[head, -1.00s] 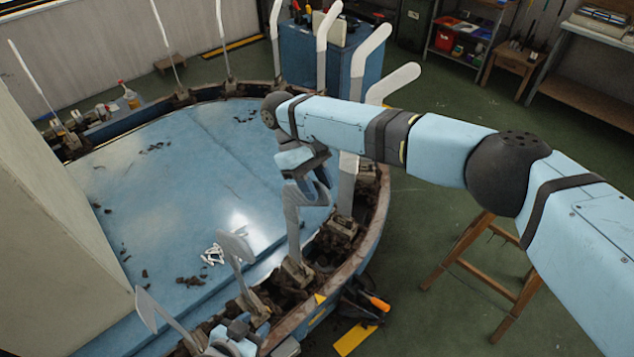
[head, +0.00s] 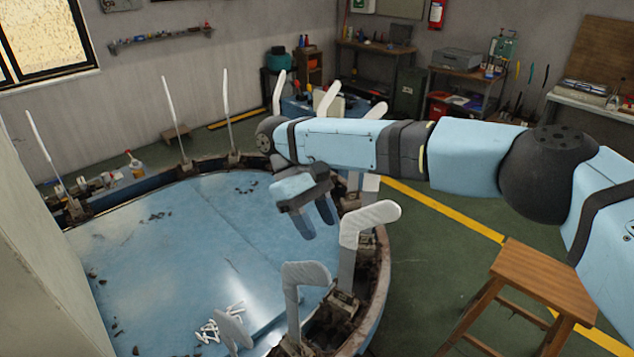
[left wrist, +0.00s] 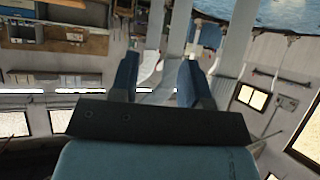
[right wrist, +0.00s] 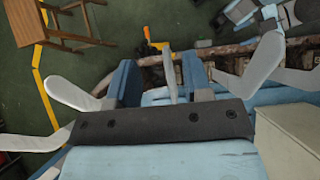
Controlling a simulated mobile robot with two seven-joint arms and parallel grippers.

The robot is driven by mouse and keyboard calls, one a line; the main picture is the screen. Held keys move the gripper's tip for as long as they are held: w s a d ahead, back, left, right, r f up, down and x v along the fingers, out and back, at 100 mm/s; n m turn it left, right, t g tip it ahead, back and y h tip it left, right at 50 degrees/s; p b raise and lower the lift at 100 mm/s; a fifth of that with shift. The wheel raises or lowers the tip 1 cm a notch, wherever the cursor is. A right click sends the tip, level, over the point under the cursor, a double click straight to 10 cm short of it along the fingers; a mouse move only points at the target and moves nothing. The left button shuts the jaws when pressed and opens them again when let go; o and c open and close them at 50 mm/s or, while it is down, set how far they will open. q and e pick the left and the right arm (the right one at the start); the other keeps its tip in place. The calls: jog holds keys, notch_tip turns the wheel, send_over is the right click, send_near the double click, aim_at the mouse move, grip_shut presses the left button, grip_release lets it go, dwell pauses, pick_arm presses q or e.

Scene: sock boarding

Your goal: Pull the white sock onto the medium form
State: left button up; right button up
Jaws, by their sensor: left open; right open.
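A white, faintly ribbed cover that looks like the white sock (head: 372,213) is on the bent top of an upright form at the table's right rim. Greyer, bare-looking forms (head: 305,274) stand nearer me; I cannot tell which is the medium one. My right gripper (head: 318,225) is open and empty, pointing down above the table, left of the sock-like cover and apart from it. Its parted fingers show in the right wrist view (right wrist: 160,80). My left gripper (left wrist: 160,82) is open, with pale forms beyond its fingers; it is out of the head view.
A round blue table (head: 170,250) carries forms around its dark rim. Small white pieces (head: 218,325) lie on it. A wooden stool (head: 545,275) stands at right. A pale column (head: 35,260) blocks the left. My right arm hides part of the back forms.

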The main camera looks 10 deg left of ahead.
notch_tip(320, 180, up, 8)
jog(key=shift+f, duration=0.1)
dwell(0.4)
